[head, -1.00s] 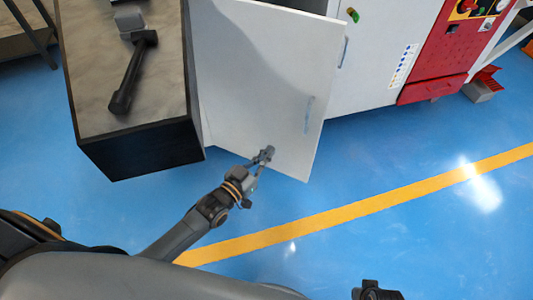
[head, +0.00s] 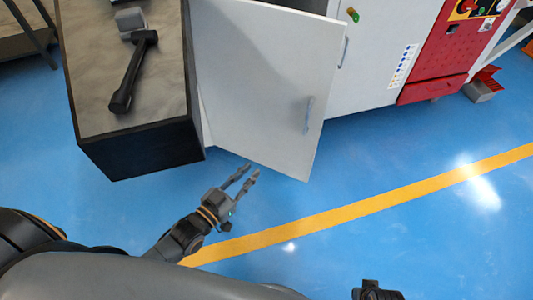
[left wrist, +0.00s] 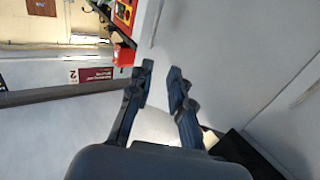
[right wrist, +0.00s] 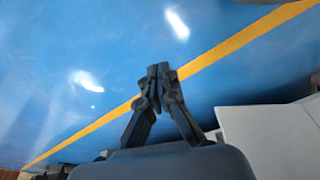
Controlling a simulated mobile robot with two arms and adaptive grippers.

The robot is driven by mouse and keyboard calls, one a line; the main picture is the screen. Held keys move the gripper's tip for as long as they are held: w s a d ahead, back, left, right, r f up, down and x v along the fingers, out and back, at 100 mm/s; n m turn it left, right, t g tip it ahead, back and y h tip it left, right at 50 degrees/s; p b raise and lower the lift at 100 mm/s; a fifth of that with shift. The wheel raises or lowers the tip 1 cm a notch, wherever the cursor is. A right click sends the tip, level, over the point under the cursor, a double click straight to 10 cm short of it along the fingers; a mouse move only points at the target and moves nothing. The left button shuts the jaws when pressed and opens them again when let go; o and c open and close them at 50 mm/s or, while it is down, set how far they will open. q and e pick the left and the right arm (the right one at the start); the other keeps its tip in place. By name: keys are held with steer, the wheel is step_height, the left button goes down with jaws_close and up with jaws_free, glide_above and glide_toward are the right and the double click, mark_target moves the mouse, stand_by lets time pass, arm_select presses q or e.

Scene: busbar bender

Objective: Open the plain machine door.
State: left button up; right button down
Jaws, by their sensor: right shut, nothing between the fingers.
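The plain white door (head: 255,85) stands swung out from the machine in the head view, between the dark-sided cabinet and the machine front. Its vertical handle (head: 308,116) is near its right edge. My left gripper (head: 251,172) is open and empty, just in front of the door's lower edge and apart from the handle. In the left wrist view its two fingers (left wrist: 162,72) are spread before a pale panel (left wrist: 225,60). My right gripper (right wrist: 158,74) is shut and empty over the floor in the right wrist view.
A cabinet (head: 140,155) with a black tool (head: 133,75) on top stands left of the door. The white machine front (head: 375,60) with its red panel (head: 435,60) is to the right. The blue floor (head: 400,220) with a yellow line is clear.

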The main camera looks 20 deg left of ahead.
arm_select(q)
steer(key=shift+v, duration=1.8)
steer(key=shift+c, duration=0.2)
